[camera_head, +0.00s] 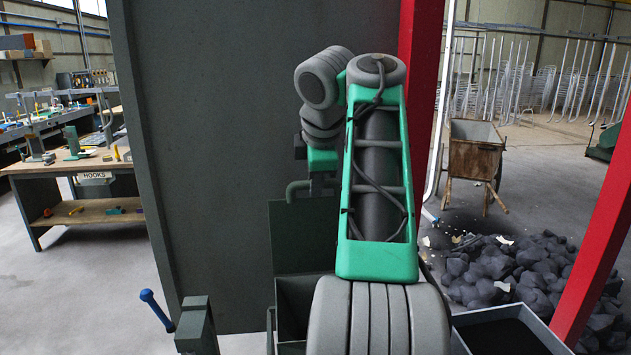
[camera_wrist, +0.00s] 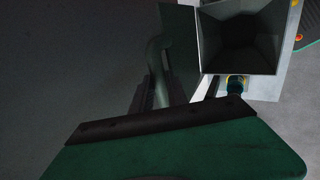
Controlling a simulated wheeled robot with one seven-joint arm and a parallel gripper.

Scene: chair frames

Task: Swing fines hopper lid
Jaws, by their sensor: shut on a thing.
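The fines hopper (camera_head: 293,300) is a dark grey-green box low in the middle of the head view, partly hidden behind my arm. Its funnel-like open mouth (camera_wrist: 238,42) shows at the upper right of the wrist view. The lid (camera_head: 300,235) is a flat dark plate standing roughly upright above the box; its dark green face also shows in the wrist view (camera_wrist: 180,40). A bent grey-green bar handle (camera_head: 296,190) is at the lid's top. My gripper (camera_wrist: 165,95) is shut on this handle, which runs between its dark fingers. In the head view my arm hides part of the grip.
A large dark grey panel (camera_head: 230,110) stands close behind the hopper. Red posts (camera_head: 420,60) stand to the right. A dark tray (camera_head: 500,335) and a rock pile (camera_head: 520,270) lie at lower right.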

